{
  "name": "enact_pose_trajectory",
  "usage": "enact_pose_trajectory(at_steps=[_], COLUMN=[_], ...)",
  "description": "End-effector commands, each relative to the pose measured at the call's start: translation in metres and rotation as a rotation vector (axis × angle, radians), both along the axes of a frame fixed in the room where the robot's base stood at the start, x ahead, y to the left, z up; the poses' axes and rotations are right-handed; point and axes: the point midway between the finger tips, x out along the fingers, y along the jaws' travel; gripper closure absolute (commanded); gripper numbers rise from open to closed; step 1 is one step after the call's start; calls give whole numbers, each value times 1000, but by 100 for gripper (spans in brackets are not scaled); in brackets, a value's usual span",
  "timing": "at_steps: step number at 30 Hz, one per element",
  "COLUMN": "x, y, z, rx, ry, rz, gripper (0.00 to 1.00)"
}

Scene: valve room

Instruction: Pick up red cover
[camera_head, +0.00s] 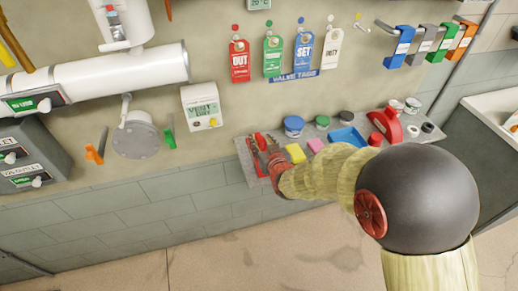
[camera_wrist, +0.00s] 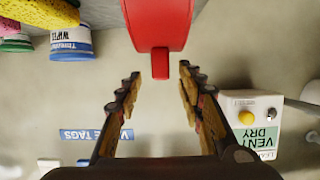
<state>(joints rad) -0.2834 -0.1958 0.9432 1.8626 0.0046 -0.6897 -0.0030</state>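A red cover (camera_wrist: 160,22) with a narrow tab is at the top of the wrist view, centred between my fingers. In the head view a red patch (camera_head: 262,170) of it shows at the left end of the grey shelf, partly hidden by my gripper. My gripper (camera_wrist: 160,76) is open, with one finger on each side of the tab's line and clear gaps on both sides. In the head view my gripper (camera_head: 262,144) is over the shelf's left end. I cannot tell whether anything touches the cover.
The grey shelf (camera_head: 243,150) also holds a yellow sponge (camera_head: 295,153), a pink sponge (camera_head: 316,145), a blue tub (camera_head: 293,124), a blue tray (camera_head: 347,137) and a red handled case (camera_head: 386,125). A vent box (camera_head: 201,107) and hanging tags (camera_head: 273,55) are on the wall.

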Motion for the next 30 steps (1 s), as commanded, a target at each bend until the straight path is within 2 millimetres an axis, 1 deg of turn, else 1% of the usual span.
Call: enact_pose_trajectory(at_steps=[1,6,9,15,30], x=[6,22,25,25,25], y=[4,8,9,9,9], z=[-5,-10,-11,-11,-10], rx=[0,0,0,1,1], ry=[2,1,1,1,1], rz=[1,0,0,0,0], gripper=[62,62,62,62,90])
